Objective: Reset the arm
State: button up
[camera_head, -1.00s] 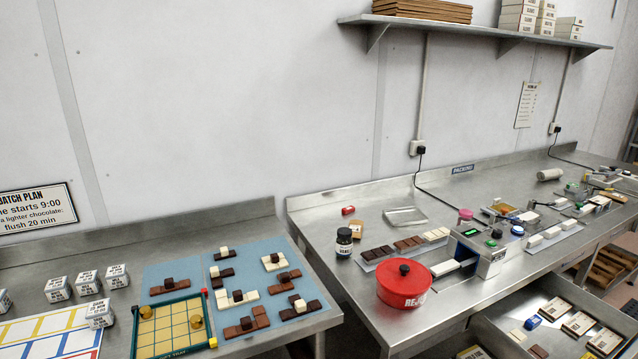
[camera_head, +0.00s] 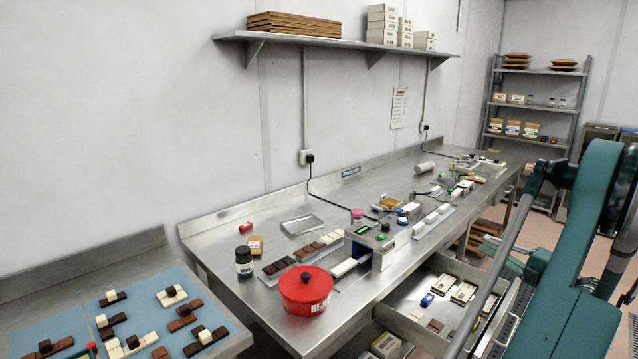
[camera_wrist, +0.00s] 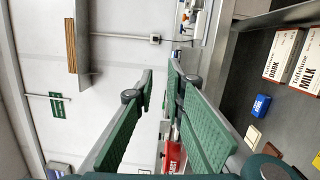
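My gripper (camera_wrist: 161,72) shows in the wrist view with its two green ribbed fingers apart. A gap runs between them up to the tips, and nothing is held there. In the head view, my teal arm stands at the right, in front of the open drawer (camera_head: 402,322). Greenish parts beside the arm may be the gripper, but I cannot make out its fingers there.
A steel bench (camera_head: 262,232) carries a red lidded pot (camera_head: 305,292), a dark jar (camera_head: 244,262), chocolate bars and a small machine (camera_head: 378,246). The drawer holds boxes and a blue item (camera_head: 427,299). A shelf (camera_head: 340,37) hangs above; a rack (camera_head: 535,104) stands behind.

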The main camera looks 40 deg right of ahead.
jog(key=w+a+r+m+t+h, duration=0.1)
jog(key=w+a+r+m+h, duration=0.25)
jog(key=w+r, duration=0.9)
jog(key=w+a+r+m+t+h, duration=0.1)
jog(key=w+a+r+m+h, duration=0.3)
jog(key=w+r, duration=0.85)
jog(key=w+a+r+m+g+h, duration=0.1)
jog(key=w+a+r+m+g, duration=0.2)
jog(key=w+a, duration=0.55)
jog(key=w+a+r+m+g+h, duration=0.15)
jog(key=w+a+m, duration=0.35)
jog(key=a, duration=0.6)
jog(key=a+f+m+g+y+p, duration=0.1)
jog(key=a+f+m+g+y, duration=0.35)
jog(key=a, duration=1.05)
jog(key=a+f+n+t+y, duration=0.15)
jog(key=a+f, duration=0.65)
jog(key=a, duration=0.8)
jog(key=s+a+f+g+y, duration=0.2)
jog(key=s+a+f, duration=0.3)
jog(key=a, duration=0.4)
jog(key=s+a+f+n+g+y, duration=0.1)
jog(key=s+a+f+g+y, duration=0.1)
jog(key=s+a+f, duration=0.4)
jog(key=s+a+f+g+y, duration=0.2)
jog(key=s+a+f, duration=0.3)
jog(key=a, duration=0.7)
jog(key=shift+s+a+f+y, duration=0.15)
jog(key=shift+s+f+y, duration=0.1)
jog(key=shift+s+y, duration=0.35)
